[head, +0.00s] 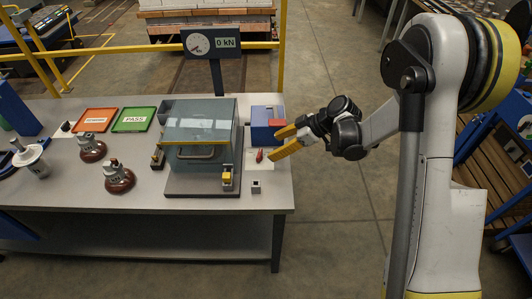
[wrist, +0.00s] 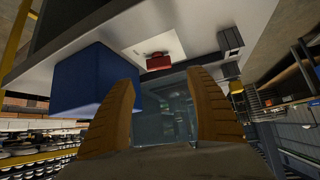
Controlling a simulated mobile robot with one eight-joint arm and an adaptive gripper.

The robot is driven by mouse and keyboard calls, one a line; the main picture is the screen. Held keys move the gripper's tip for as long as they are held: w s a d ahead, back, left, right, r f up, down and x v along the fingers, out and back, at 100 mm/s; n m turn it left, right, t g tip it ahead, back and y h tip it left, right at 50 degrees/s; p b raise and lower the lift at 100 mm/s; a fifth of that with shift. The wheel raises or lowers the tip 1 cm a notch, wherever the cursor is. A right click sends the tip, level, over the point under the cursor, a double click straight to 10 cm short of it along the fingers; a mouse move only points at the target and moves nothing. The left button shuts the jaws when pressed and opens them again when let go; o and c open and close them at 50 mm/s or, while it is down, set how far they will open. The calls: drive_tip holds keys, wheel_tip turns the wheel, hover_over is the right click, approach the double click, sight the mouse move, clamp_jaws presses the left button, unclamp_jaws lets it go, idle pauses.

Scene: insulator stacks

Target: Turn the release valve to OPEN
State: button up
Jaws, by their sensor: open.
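The release valve appears to be the small red handle (head: 259,155) on a pale plate at the bench's right end, beside the clear-walled press (head: 200,133). In the wrist view the red handle (wrist: 158,61) lies across the white plate (wrist: 140,43), beyond my fingertips. Its OPEN marking is not legible. My gripper (head: 281,142) is open and empty, with yellow fingers pointing left, just right of the handle and apart from it. The wrist view shows both fingers (wrist: 162,88) spread either side of the view's middle, with nothing between them.
A blue box (head: 266,124) with a red part stands just behind the plate; it is close to the left finger in the wrist view (wrist: 95,82). A small grey block (head: 256,187) sits in front. A 0 kN display (head: 227,43) rises behind.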

sight(261, 154)
drive_tip(key=b+x, duration=0.2)
drive_tip(key=x, duration=0.6)
drive_tip(key=shift+w, duration=0.1)
drive_tip(key=shift+d, duration=0.1)
drive_tip(key=c, duration=1.2)
